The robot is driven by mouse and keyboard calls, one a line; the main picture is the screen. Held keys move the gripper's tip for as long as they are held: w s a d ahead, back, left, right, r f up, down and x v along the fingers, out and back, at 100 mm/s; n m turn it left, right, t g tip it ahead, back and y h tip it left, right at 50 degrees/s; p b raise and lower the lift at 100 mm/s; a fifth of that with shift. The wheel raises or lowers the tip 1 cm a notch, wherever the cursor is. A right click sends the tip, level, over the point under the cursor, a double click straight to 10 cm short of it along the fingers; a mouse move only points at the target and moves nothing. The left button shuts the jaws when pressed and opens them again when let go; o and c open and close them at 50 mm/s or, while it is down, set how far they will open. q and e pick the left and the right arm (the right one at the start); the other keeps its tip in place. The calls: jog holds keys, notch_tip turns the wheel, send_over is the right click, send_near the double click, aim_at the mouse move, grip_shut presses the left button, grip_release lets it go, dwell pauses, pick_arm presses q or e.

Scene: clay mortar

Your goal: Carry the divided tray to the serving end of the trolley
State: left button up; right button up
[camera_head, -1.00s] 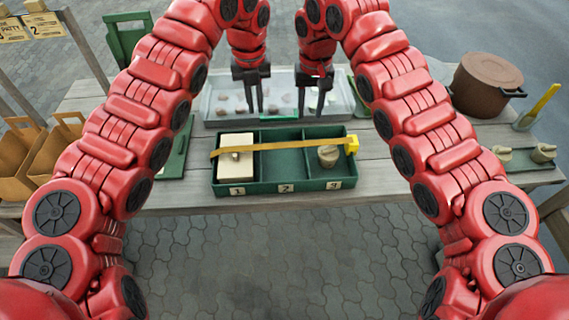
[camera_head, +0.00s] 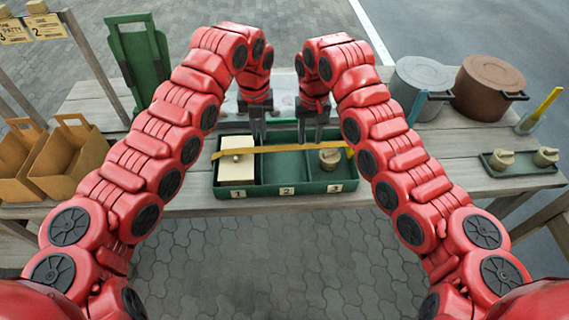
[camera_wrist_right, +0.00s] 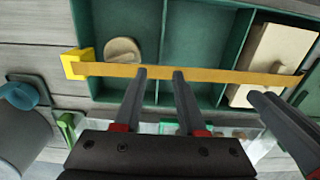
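The divided tray (camera_head: 312,189) is green, with compartments numbered 1, 2 and 3, and sits on the trolley. A pale block (camera_head: 237,170) lies in the left compartment and a round beige pot (camera_head: 330,159) in the right one; the middle one looks empty. A yellow band (camera_head: 285,147) runs across it, with a yellow end piece in the right wrist view (camera_wrist_right: 77,64). My left gripper (camera_head: 257,138) and right gripper (camera_head: 311,138) point down at the tray's far side. Both look open and empty; the right wrist view (camera_wrist_right: 159,72) shows the right fingers apart. Contact with the tray wall is unclear.
Behind the tray stands a pale shallow bin (camera_head: 284,82), mostly hidden by my arms. A grey pot (camera_head: 422,80) and a brown pot (camera_head: 487,85) stand at the right rear. A small green tray (camera_head: 522,169) holds beige pots. Paper bags (camera_head: 68,155) stand left.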

aim_at(307, 157)
pick_arm(q)
notch_tip(307, 157, down, 9)
pick_arm(e)
notch_tip(307, 157, down, 9)
jog(key=shift+f, duration=0.1)
jog(key=shift+c, duration=0.2)
pick_arm(q)
grip_shut()
pick_arm(e)
jog(key=shift+c, duration=1.1)
grip_shut()
